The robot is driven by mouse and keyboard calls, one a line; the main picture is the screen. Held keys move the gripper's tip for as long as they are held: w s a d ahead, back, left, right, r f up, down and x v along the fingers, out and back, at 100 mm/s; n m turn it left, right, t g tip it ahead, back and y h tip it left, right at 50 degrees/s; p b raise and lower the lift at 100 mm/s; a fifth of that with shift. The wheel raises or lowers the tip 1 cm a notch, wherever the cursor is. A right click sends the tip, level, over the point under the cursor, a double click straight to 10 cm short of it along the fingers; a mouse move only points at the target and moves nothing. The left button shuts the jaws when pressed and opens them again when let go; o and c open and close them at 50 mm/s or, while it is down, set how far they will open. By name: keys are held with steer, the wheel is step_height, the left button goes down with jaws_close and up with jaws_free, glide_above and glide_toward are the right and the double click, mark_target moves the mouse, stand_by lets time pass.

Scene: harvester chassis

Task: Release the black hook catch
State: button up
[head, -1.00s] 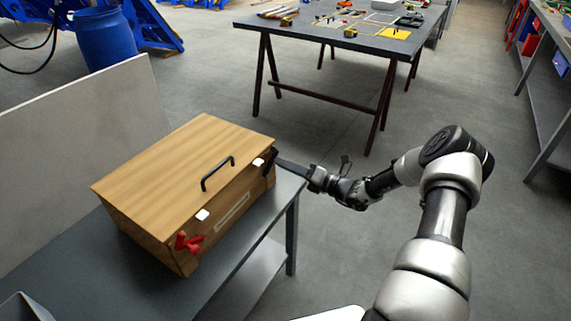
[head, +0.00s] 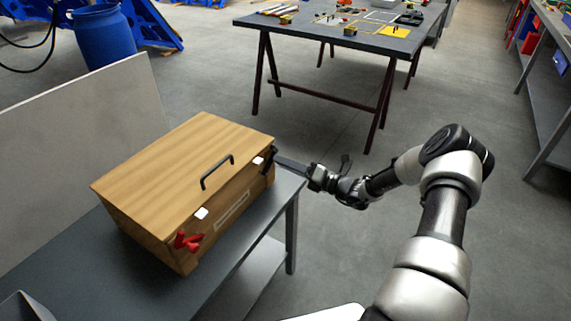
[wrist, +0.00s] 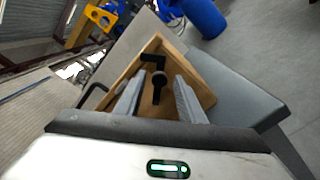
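The wooden box (head: 175,165) stands shut on the grey bench, with a black bar handle (head: 217,172) on its lid. The black hook catch (head: 269,160) is at the box's right end in the head view, small and partly merged with my dark fingers. In the wrist view the black hook catch (wrist: 156,85) shows as a bent arm with a round knob, against the wood. My gripper (wrist: 160,77) is open, with one pale finger on either side of the catch. Contact cannot be told. In the head view my gripper (head: 280,162) reaches in from the right.
A red catch (head: 187,241) and two white plates (head: 201,213) are on the box's front side. The bench (head: 235,240) has bare room in front of the box. A pale panel (head: 80,130) stands behind it. A worktable (head: 340,40) with tools is farther off.

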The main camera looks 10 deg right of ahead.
steer(key=v, duration=1.7)
steer(key=shift+p, duration=0.3)
steer(key=shift+s+r, duration=0.1)
steer(key=shift+r, duration=0.05)
